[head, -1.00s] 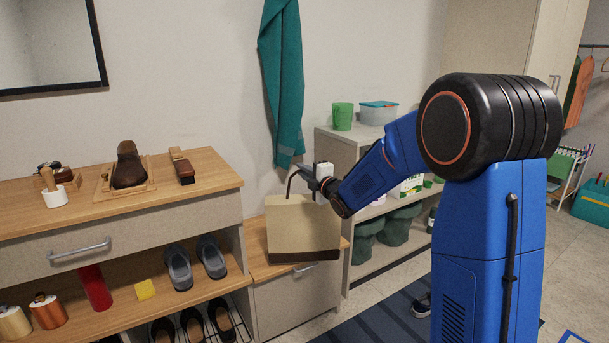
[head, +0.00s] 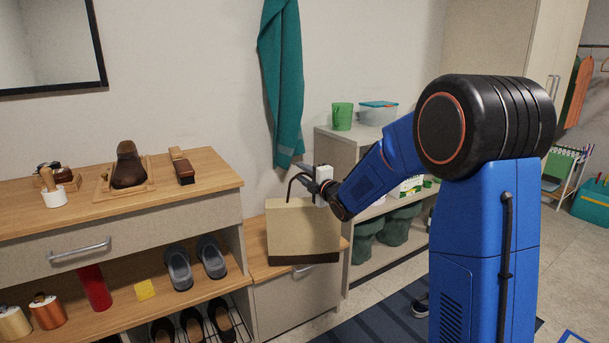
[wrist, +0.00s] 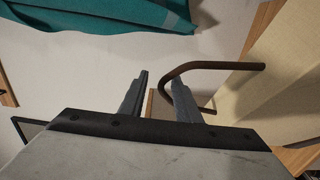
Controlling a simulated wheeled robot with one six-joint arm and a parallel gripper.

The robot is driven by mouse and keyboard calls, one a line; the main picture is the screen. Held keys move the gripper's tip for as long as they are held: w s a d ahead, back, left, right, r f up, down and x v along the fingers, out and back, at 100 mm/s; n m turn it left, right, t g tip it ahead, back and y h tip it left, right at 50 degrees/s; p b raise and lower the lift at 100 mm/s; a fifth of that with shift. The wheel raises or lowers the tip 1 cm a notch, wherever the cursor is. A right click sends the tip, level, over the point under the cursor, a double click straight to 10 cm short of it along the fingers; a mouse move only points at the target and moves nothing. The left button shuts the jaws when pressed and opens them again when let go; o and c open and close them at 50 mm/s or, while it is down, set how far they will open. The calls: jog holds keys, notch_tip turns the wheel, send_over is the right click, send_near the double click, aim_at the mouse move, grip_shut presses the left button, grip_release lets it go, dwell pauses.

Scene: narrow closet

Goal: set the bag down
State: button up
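The bag (head: 303,228) is a beige box shape with a dark base and a thin dark curved handle (head: 291,183). It looks upright at the low wooden-topped cabinet (head: 257,262), its base overlapping the front edge in the head view. I cannot tell how much of the base rests on the top. My gripper (head: 309,180) is at the handle, above the bag. In the wrist view, my gripper (wrist: 158,77) has its fingers apart, with the handle's bend (wrist: 163,88) between them. The bag's beige side (wrist: 283,75) is at the right there.
A taller shoe cabinet (head: 120,222) with brushes and shoes stands at left. A teal cloth (head: 283,90) hangs on the wall behind. A grey shelf (head: 345,150) with a green cup (head: 342,116) and green boots is close at right. A dark striped rug (head: 385,318) lies on the floor.

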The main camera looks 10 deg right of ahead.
jog(key=s+d+f+m+g+h, duration=0.1)
jog(key=s+d+m+g+h, duration=0.1)
jog(key=s, duration=0.8)
jog(key=s+d+m+g+h, duration=0.2)
jog(key=s+d+m, duration=0.3)
jog(key=s, duration=0.6)
jog(key=s+d+f+m+g+h, duration=0.1)
jog(key=s+d+m+g+h, duration=0.1)
jog(key=s+m, duration=0.4)
jog(key=s+d, duration=0.1)
jog(key=s, duration=0.4)
jog(key=shift+d+f+h, duration=0.15)
jog(key=shift+f+h, duration=0.15)
jog(key=s+a+f+m+g, duration=0.1)
jog(key=s+f+m+g, duration=0.1)
jog(key=s, duration=0.6)
jog(key=s+a+f+m+g, duration=0.1)
jog(key=s+f+m+g, duration=0.1)
jog(key=s, duration=0.6)
jog(key=s+a+f+m+g+y, duration=0.1)
jog(key=s+m, duration=0.3)
jog(key=s, duration=0.4)
jog(key=shift+s+a+f+g, duration=0.1)
jog(key=shift+s+f+g, duration=0.1)
jog(key=shift+f+g, duration=0.45)
jog(key=c, duration=0.4)
jog(key=shift+s, duration=0.2)
grip_shut()
